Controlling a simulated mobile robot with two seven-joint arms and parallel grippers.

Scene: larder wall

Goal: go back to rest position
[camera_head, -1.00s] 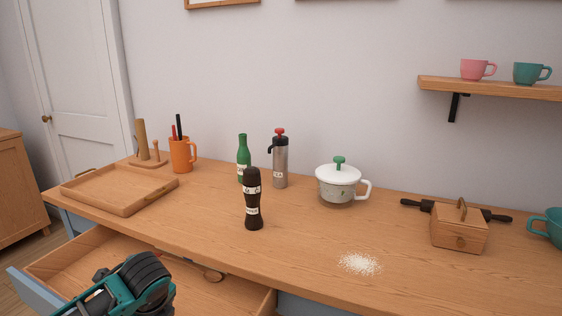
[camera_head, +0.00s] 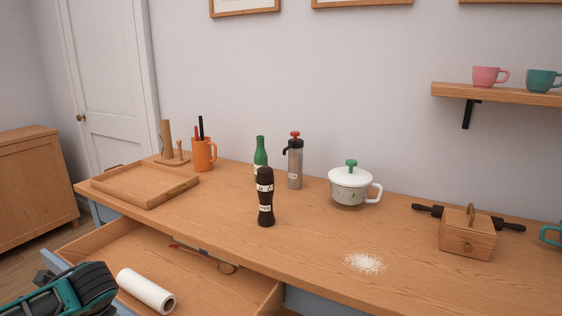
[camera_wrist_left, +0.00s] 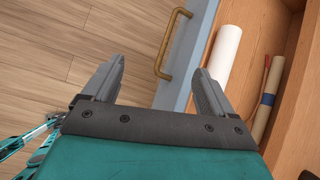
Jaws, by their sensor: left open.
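My left gripper (camera_wrist_left: 158,75) is open and empty in the left wrist view, its two fingers apart above the wood floor beside the drawer front. In the head view my left arm (camera_head: 80,290) is at the lower left, over the front corner of the open drawer (camera_head: 120,240). A white roll (camera_head: 146,291) lies in the drawer, and it also shows in the left wrist view (camera_wrist_left: 222,58), to the right of the gripper and apart from it. My right gripper is not in view.
The drawer's brass handle (camera_wrist_left: 170,45) is close to the fingers. A slim tool (camera_head: 205,256) also lies in the drawer. On the counter stand a tray (camera_head: 146,203), dark bottle (camera_head: 265,200), green bottle (camera_head: 260,155), lidded pot (camera_head: 350,190) and wooden box (camera_head: 467,238). White powder (camera_head: 363,263) lies spilled.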

